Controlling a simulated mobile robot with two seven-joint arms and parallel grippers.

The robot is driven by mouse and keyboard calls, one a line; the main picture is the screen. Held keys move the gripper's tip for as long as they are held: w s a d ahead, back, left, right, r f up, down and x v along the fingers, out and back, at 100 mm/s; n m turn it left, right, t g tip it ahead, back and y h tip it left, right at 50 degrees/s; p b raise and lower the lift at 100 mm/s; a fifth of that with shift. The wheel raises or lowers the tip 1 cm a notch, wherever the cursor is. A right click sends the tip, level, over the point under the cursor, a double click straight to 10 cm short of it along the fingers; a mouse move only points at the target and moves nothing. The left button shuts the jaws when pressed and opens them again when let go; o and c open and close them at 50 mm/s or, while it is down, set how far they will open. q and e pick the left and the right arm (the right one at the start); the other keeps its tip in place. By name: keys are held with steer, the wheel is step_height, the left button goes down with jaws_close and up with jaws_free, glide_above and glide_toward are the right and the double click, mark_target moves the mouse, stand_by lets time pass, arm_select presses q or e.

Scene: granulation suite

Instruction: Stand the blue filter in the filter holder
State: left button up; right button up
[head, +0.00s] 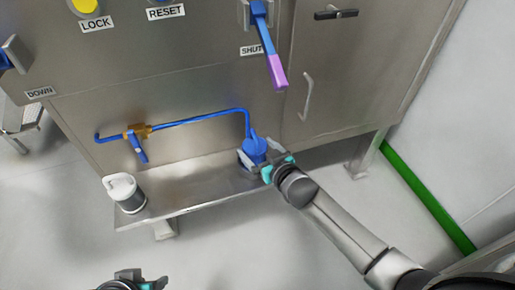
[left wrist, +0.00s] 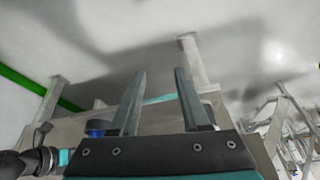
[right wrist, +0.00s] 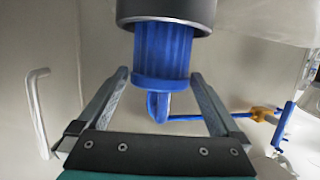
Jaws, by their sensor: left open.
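My left gripper (head: 130,276) is open and empty, in front of the shelf.
A white-topped canister (head: 126,193) with a handle stands on the left of the shelf (head: 190,187). A blue pipe (head: 205,117) with an orange valve (head: 137,132) runs behind. A purple-tipped lever (head: 270,50) hangs above. The shelf's middle is clear.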

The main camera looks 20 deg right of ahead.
steer(key=shift+r, duration=0.25)
steer(key=shift+s+r+p, duration=0.1)
steer(key=shift+r+p, duration=0.35)
steer(key=shift+r, duration=0.05)
steer(key=p+v, duration=0.5)
steer(key=v, duration=0.6)
arm_select(q)
steer(key=s+f+g, duration=0.2)
steer(key=s+f, duration=0.1)
steer(key=f, duration=0.8)
steer(key=shift+a+f, duration=0.3)
steer(key=shift+f, duration=0.1)
arm_select(e)
steer(key=s+a+f+g+h, duration=0.1)
steer(key=s+f+g+h, duration=0.2)
steer(key=s+f+g, duration=0.8)
steer(key=s+f, duration=0.6)
steer(key=s, duration=0.2)
steer(key=shift+a+f+g, duration=0.15)
steer(key=shift+f+g, duration=0.05)
steer(key=shift+g, duration=0.1)
arm_select(q)
steer(key=shift+s, duration=0.1)
